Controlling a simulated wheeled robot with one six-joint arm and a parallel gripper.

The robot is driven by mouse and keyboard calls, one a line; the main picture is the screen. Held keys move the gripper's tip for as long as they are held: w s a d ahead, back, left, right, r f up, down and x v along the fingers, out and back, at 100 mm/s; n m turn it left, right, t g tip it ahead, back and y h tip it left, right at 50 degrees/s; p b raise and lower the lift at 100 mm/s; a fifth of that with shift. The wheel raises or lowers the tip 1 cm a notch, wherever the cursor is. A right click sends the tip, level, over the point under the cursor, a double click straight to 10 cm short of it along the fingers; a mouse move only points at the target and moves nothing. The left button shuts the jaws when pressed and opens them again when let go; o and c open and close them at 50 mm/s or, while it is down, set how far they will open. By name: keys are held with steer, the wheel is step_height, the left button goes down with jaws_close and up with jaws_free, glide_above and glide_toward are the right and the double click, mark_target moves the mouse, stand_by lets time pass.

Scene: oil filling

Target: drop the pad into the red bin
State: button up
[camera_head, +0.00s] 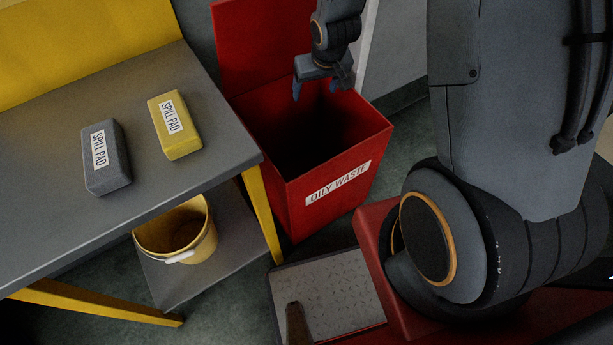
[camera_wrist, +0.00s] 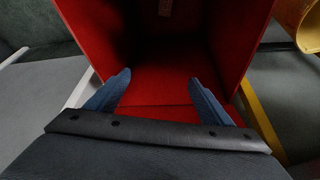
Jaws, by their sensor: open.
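The red bin (camera_head: 340,165), labelled "OILY WASTE", stands open on the floor to the right of the bench, its lid (camera_head: 260,40) raised at the back. My gripper (camera_head: 322,92) is over the bin's opening, with its fingers apart and nothing between them. In the wrist view the two blue fingers (camera_wrist: 155,90) are spread in front of the bin's red inside (camera_wrist: 165,85). A grey spill pad (camera_head: 112,172) and a yellow spill pad (camera_head: 182,140) lie apart on the bench top. I see no pad in the visible part of the bin; its depth is dark.
The grey bench (camera_head: 50,225) with yellow legs fills the left. A yellow bucket (camera_head: 200,248) stands on its lower shelf (camera_head: 235,260); it also shows in the wrist view (camera_wrist: 308,30). A grey treaded plate (camera_head: 340,290) lies in front of the bin.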

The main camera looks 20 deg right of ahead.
steer(key=p+v, duration=0.1)
steer(key=v, duration=0.4)
steer(key=shift+r+p, duration=0.1)
steer(key=shift+p, duration=0.25)
